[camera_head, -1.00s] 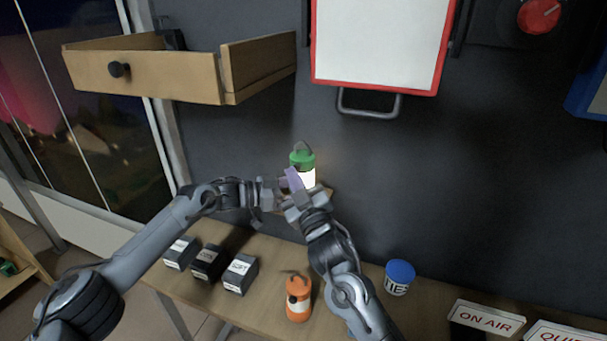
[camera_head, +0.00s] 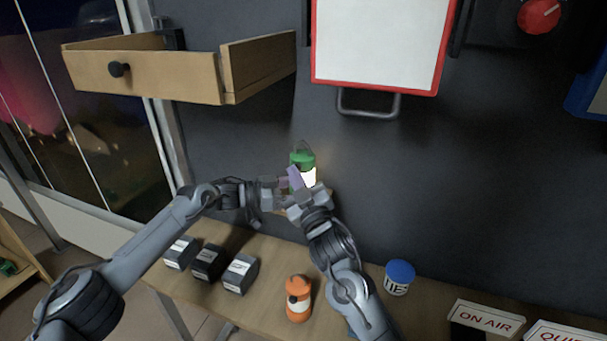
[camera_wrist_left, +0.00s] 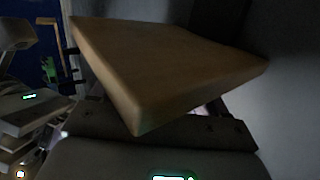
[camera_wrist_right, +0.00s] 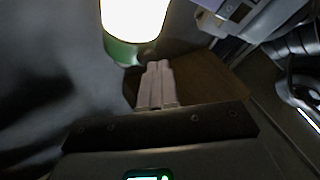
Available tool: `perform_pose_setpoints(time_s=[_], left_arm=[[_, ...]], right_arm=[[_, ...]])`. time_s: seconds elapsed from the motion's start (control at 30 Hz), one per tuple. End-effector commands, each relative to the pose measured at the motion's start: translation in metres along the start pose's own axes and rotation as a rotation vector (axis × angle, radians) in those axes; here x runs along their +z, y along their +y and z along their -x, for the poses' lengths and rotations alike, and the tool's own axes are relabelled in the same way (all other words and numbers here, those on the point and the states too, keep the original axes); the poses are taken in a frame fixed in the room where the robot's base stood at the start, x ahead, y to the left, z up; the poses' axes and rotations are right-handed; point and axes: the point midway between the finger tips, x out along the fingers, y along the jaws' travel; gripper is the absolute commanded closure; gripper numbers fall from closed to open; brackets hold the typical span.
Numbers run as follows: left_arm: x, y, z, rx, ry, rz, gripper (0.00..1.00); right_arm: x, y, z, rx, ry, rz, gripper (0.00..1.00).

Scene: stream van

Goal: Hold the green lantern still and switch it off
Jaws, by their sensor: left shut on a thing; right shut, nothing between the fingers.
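The green lantern (camera_head: 302,159) stands upright on a small wooden wall shelf, its lamp body glowing white. It also glows at the top of the right wrist view (camera_wrist_right: 134,18), above a green base. My left gripper (camera_head: 283,184) is at the lantern's left side, shut on it; the contact is mostly hidden. In the left wrist view the shelf (camera_wrist_left: 165,65) covers its fingers. My right gripper (camera_head: 295,179) is in front of the lantern, its fingers shut and empty. In the right wrist view its pale fingertips (camera_wrist_right: 156,84) are together just below and beside the lantern's base. The switch cannot be made out.
An open wooden drawer (camera_head: 150,76) juts out at upper left. A red-framed whiteboard (camera_head: 379,42) hangs above. Both arms are close together at the shelf.

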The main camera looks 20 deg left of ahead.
Motion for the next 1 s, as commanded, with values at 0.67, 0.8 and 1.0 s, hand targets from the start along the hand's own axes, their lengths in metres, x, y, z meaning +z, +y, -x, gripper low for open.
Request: perform_pose_setpoints(time_s=[0.67,0.8,1.0], left_arm=[[0.0004,0.0006,-0.0004,0.002,0.0,0.0,0.43],[0.0004,0.0005,-0.0004,0.001,0.0,0.0,0.43],[0.0004,0.0005,-0.0003,0.001,-0.001,0.0,0.43]], right_arm=[[-0.0018,-0.0015,0.0033,0.001,0.0,-0.001,1.0],[-0.0033,-0.0027,0.0049,0.001,0.0,0.0,1.0],[-0.0033,-0.003,0.0049,0.001,0.0,0.0,1.0]])
